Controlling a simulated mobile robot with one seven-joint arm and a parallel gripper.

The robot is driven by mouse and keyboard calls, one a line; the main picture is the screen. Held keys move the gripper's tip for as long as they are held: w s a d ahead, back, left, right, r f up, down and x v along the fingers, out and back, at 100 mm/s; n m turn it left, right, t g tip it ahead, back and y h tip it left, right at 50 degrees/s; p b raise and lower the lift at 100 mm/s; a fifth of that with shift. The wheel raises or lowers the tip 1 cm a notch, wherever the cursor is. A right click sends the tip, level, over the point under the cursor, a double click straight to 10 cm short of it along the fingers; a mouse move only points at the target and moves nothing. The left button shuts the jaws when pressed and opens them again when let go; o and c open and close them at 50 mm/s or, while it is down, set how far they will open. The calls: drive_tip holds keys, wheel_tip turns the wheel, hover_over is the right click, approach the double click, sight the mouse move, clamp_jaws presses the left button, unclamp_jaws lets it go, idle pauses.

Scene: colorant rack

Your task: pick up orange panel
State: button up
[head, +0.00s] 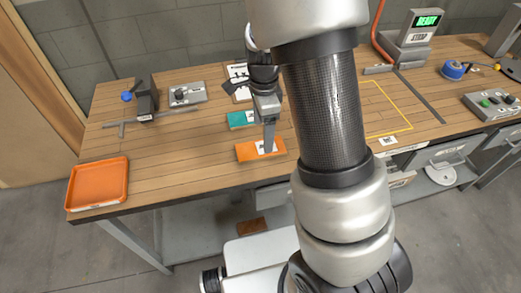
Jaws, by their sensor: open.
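The orange panel (247,152) lies flat on the wooden table near its front edge, with a white label on its top. My gripper (269,150) points down over the panel's middle, its fingertips at or just above the label. The gripper is open, though from this side the fingers overlap and the gap is hard to see. My arm hides the area just right of the panel. I cannot tell whether the fingers touch the panel.
A teal panel (240,119) and a white labelled sheet (238,70) lie behind. An orange tray (98,184) sits at the table's left front corner. A grey box (188,93) stands at back left. A yellow outlined area (390,110) to the right is clear.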

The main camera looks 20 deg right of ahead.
sight(261, 147)
drive_tip(key=shift+w+a+f, duration=0.15)
drive_tip(key=shift+f, duration=1.6)
drive_tip(key=shift+w+a+f, duration=0.1)
drive_tip(key=shift+a+f, duration=0.05)
drive_tip(key=shift+f, duration=1.55)
drive_tip(key=c, duration=1.2)
